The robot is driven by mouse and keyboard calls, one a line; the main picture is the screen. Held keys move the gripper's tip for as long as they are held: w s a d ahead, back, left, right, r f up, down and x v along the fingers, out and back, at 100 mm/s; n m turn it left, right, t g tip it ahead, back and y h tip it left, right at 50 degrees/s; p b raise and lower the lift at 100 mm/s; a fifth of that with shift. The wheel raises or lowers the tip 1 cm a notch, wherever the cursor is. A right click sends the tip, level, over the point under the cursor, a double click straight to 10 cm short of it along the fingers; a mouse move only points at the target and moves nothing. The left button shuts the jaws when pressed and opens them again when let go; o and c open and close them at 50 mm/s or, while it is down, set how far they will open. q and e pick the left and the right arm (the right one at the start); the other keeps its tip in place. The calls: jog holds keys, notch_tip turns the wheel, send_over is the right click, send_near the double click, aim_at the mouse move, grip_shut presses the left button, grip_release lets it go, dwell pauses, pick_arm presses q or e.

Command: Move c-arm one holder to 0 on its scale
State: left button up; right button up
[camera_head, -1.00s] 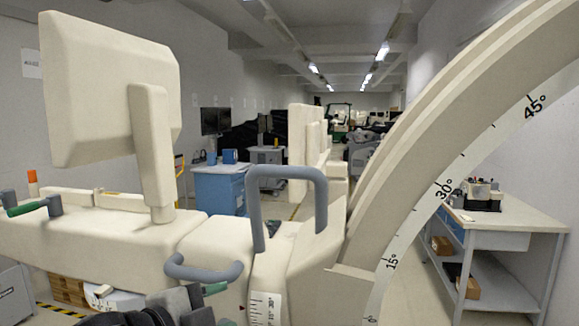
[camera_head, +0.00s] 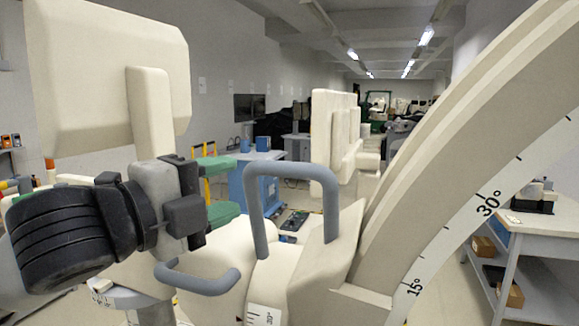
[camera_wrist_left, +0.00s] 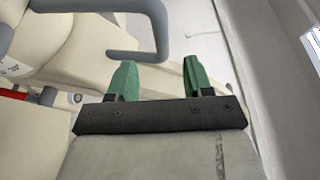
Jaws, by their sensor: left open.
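The cream c-arm arc (camera_head: 430,150) rises to the upper right, with 15° and 30° marks on its white scale (camera_head: 425,265). The cream holder block (camera_head: 325,250) sits at its lower left. A tall grey loop handle (camera_head: 330,190) stands on the holder side, and a lower grey handle (camera_head: 197,285) sticks out left. My left gripper (camera_head: 228,188) is open and empty, left of the tall handle. In the left wrist view its green fingers (camera_wrist_left: 157,80) are apart, with the grey handle (camera_wrist_left: 155,25) just beyond them, not between. My right gripper is not seen.
A cream monitor (camera_head: 100,80) on a post stands at the left behind my left arm. A blue cabinet (camera_head: 255,185) stands behind.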

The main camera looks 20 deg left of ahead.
aim_at(272, 169)
pick_arm(q)
jog(key=p+x, duration=0.2)
jog(key=x, duration=0.2)
jog(key=p+x, duration=0.2)
jog(key=x, duration=0.2)
jog(key=shift+w+r, duration=0.25)
jog(key=shift+w, duration=0.05)
jog(key=shift+x, duration=0.95)
jog(key=shift+s+f, duration=0.1)
jog(key=shift+f, duration=0.05)
grip_shut()
